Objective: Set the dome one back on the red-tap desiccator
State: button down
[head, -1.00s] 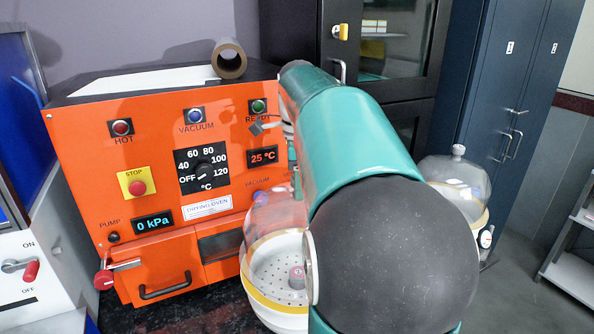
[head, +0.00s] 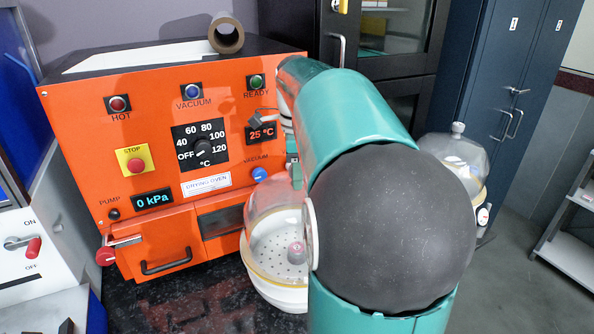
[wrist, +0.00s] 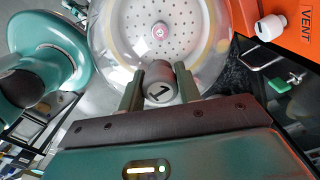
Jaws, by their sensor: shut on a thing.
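My gripper (wrist: 158,82) is shut on the dark grey knob (wrist: 158,88) marked "1" on top of a clear dome (wrist: 112,45). In the head view the dome (head: 262,200) is over the white desiccator base (head: 272,292), with a yellowish ring at the edge. I cannot tell whether the dome's rim touches the base or hangs just above it. A perforated plate (head: 275,245) with a small pink-topped piece (head: 296,251) shows through the glass. My arm hides the right side. No red tap is clear on this base.
A second domed desiccator (head: 455,160) is at the right, partly behind my arm. Dark cabinets (head: 480,90) stand behind. A white lever box (head: 25,245) is at the left.

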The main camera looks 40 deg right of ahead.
jog(key=shift+f, duration=0.4)
jog(key=c, duration=0.9)
grip_release()
jog(key=shift+f, duration=0.1)
notch_tip(320, 180, up, 14)
